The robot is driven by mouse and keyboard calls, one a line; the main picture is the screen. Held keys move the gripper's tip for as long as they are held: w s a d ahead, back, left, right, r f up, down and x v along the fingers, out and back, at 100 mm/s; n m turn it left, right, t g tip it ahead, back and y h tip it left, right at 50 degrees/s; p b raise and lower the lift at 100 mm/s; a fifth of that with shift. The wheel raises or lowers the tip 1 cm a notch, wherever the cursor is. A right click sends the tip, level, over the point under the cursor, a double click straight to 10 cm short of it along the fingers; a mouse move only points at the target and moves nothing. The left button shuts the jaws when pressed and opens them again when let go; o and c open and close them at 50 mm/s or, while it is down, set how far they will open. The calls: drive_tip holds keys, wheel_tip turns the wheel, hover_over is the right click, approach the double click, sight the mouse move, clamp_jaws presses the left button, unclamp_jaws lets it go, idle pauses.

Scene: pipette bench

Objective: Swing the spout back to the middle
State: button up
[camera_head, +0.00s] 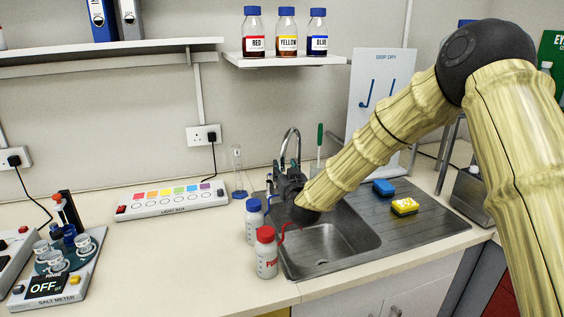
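The metal spout (291,132) is a curved tap that rises at the back left of the sink (368,228). Its arched top shows above my gripper, and its lower part and outlet are hidden behind the gripper. My dark gripper (287,176) is at the tap, in front of its lower part, with my arm reaching in from the right. The fingers overlap the tap in this view, so I cannot tell whether they touch it or whether they are open or shut.
A red-capped bottle (266,257) and a blue-capped bottle (254,222) stand close at the sink's left edge. A glass cylinder (239,178) stands behind them. The basin looks empty.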

sight(283, 165)
drive_tip(key=shift+p+x, duration=0.5)
drive_tip(key=shift+x, duration=1.9)
clamp_jaws()
